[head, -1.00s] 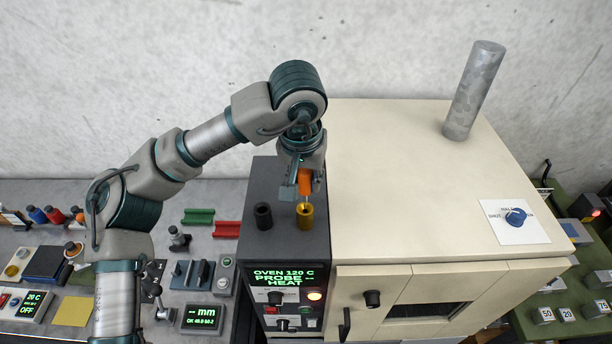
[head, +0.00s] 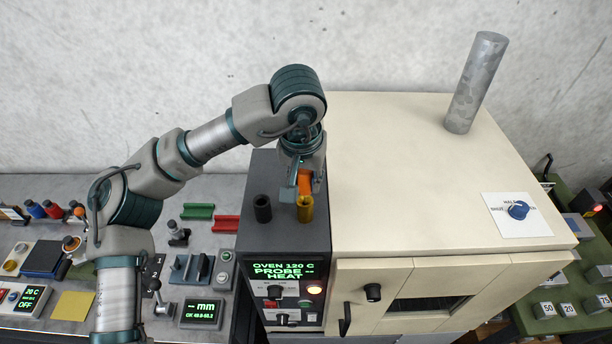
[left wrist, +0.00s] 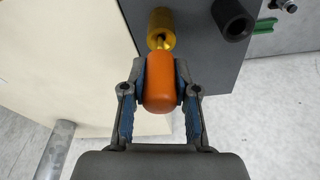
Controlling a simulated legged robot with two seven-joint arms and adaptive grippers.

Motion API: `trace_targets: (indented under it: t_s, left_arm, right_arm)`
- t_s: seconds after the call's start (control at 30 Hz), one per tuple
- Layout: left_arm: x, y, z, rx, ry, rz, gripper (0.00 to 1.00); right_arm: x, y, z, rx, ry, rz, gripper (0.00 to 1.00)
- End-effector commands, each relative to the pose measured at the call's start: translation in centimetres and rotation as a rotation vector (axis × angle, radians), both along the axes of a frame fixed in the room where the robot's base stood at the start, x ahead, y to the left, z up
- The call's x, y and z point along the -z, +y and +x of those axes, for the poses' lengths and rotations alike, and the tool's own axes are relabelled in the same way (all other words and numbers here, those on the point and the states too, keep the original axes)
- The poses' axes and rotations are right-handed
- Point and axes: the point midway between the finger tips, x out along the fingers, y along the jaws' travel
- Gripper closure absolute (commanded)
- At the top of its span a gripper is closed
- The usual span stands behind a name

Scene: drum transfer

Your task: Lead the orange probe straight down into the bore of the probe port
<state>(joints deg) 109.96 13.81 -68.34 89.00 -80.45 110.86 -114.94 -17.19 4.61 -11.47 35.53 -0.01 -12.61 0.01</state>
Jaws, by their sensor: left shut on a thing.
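The orange probe (head: 305,183) is held in my left gripper (head: 304,188), above the dark control unit beside the oven. In the left wrist view the probe (left wrist: 160,84) sits between the blue-padded fingers of my left gripper (left wrist: 161,88). Its thin metal stem points at the yellow probe port (left wrist: 161,22), and the tip appears at or within the port's mouth; how deep, I cannot tell. In the head view the brass-yellow port (head: 305,210) stands on the unit's top, directly below the orange handle. My right gripper is not in view.
A black cylindrical socket (head: 262,208) stands just left of the port. The cream oven (head: 420,170) rises close on the right, with a grey flue pipe (head: 475,85) on top. The unit's display (head: 284,271) reads OVEN 120 C, PROBE --, HEAT.

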Motion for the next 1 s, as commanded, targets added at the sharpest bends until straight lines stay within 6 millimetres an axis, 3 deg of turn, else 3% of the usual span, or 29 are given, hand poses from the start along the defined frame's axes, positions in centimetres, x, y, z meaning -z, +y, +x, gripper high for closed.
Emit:
trace_targets:
  t_s: [1.0]
  left_arm:
    - [2.6,0.0,0.0,0.000,0.000,-0.001,1.00]
  right_arm:
    - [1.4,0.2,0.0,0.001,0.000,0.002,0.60]
